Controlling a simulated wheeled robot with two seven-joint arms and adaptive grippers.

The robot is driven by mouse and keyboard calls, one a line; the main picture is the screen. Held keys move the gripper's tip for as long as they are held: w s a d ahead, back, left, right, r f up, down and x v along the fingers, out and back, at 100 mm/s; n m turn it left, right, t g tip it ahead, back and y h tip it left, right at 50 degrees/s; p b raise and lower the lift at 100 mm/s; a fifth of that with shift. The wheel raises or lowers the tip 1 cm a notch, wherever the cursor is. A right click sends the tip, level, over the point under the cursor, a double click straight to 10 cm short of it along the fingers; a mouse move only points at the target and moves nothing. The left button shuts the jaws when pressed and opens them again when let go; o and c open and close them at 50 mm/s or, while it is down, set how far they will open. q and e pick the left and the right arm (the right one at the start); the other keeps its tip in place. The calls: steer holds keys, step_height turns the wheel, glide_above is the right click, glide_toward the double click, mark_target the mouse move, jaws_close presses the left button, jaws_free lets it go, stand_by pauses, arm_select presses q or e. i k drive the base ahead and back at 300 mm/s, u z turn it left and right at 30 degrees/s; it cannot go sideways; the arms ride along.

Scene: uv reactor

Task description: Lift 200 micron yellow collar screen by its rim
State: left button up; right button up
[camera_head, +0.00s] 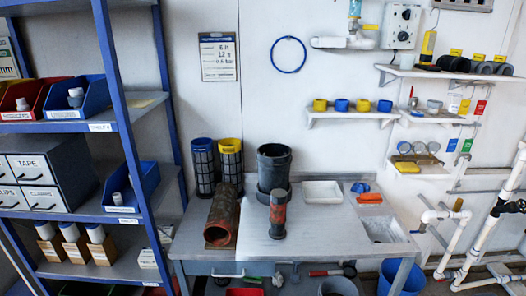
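The yellow collar screen (231,166) stands upright at the back left of the table. It is a dark mesh cylinder with a yellow rim around its top. A similar screen with a blue collar (203,168) stands close at its left. The lower front of the yellow collar screen is partly hidden behind a brown pipe piece (222,216). I cannot read a micron marking on either screen. Neither of my grippers shows in the head view.
A dark grey housing (274,168) stands right of the screens, with a red and black cylinder (278,214) before it. A white tray (322,192) lies further right on the table (326,239). A blue-framed shelf (122,110) stands at the left. The table's front middle is clear.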

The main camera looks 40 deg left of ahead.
mark_target(229, 149)
steer(key=k, duration=0.75)
steer(key=u, duration=1.2)
steer(key=i, duration=0.5)
steer(key=z, duration=0.05)
